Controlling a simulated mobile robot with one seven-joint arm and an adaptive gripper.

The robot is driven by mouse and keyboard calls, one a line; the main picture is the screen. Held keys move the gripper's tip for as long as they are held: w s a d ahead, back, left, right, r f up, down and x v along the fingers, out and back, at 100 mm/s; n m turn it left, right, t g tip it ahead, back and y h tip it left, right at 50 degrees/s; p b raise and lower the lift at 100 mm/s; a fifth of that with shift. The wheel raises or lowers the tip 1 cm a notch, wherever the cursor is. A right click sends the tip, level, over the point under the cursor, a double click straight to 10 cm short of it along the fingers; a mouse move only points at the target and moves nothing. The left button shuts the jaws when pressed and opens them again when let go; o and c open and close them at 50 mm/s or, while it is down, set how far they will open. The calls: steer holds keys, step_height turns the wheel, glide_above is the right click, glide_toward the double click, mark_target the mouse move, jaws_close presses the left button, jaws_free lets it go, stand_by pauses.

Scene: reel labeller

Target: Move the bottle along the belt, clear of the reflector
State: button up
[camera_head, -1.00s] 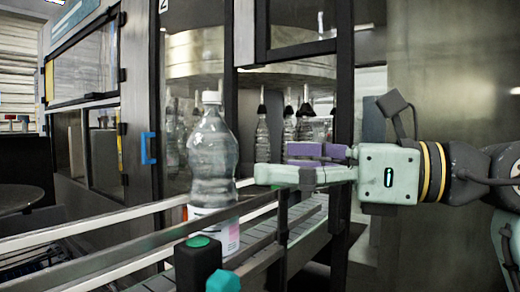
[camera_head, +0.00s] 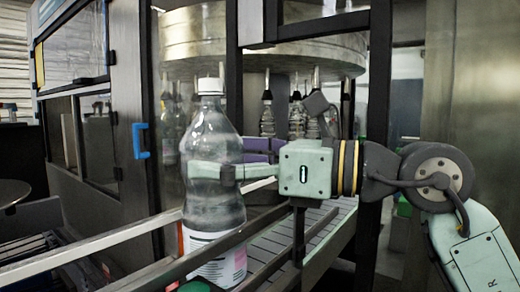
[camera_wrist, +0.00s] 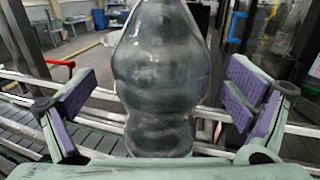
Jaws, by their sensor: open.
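A clear plastic bottle (camera_head: 207,140) with a white cap and a white label low down stands upright between the conveyor's rails. My gripper (camera_head: 226,165) is at the bottle's mid-height, with one light-green finger across the bottle's near side. The far finger is partly hidden. In the wrist view, the bottle (camera_wrist: 160,75) stands between the purple pads of my open gripper (camera_wrist: 158,100), with a gap on each side. The slatted grey belt (camera_head: 312,232) runs from behind the bottle to the right. I cannot make out which part is the reflector.
Rails (camera_head: 95,243) run along the belt. A green-topped part (camera_head: 196,287) is at the bottom edge, just in front of the bottle. The labeller's dark frame post (camera_head: 376,120) stands behind my arm. Small bottles (camera_head: 267,118) hang inside the machine.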

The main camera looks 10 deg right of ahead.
steer(key=shift+x, duration=1.3)
steer(key=shift+c, duration=0.2)
steer(key=c, duration=2)
steer(key=shift+r, duration=0.1)
steer(key=shift+w+r+p, duration=0.1)
steer(key=shift+r+p, duration=0.05)
steer(key=shift+p, duration=0.2)
steer(key=shift+d+r, duration=0.1)
steer(key=shift+r, duration=0.15)
